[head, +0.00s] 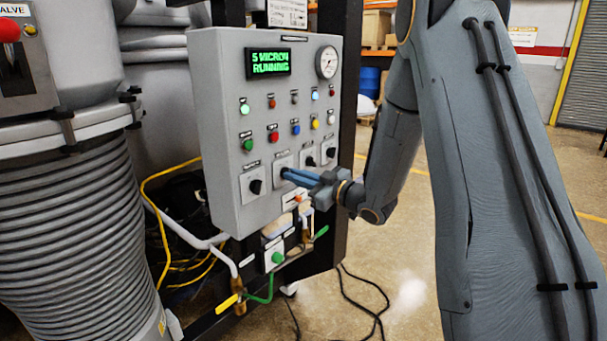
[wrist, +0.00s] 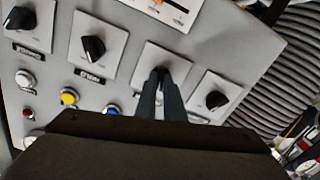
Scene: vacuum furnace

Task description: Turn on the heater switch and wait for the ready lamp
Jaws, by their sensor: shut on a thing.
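The grey control panel (head: 222,90) has a row of black rotary knobs on pale plates along its lower part. My gripper (head: 287,174) reaches in from the right and is shut on the second knob from the left. In the wrist view the panel appears turned over, and my fingers (wrist: 161,90) cover most of that knob (wrist: 160,72). The knob labels are too small or hidden to tell which is the heater switch. The display (head: 268,63) reads "5 MICRON RUNNING" in green. Several coloured lamps or buttons sit above the knobs; I cannot tell which is the ready lamp.
Neighbouring knobs (head: 256,187) and (wrist: 93,48) stand close on both sides of my fingers. A round gauge (head: 327,62) is at the panel's upper right. A ribbed bellows column (head: 70,220) stands left. Cables (head: 360,300) lie on the floor.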

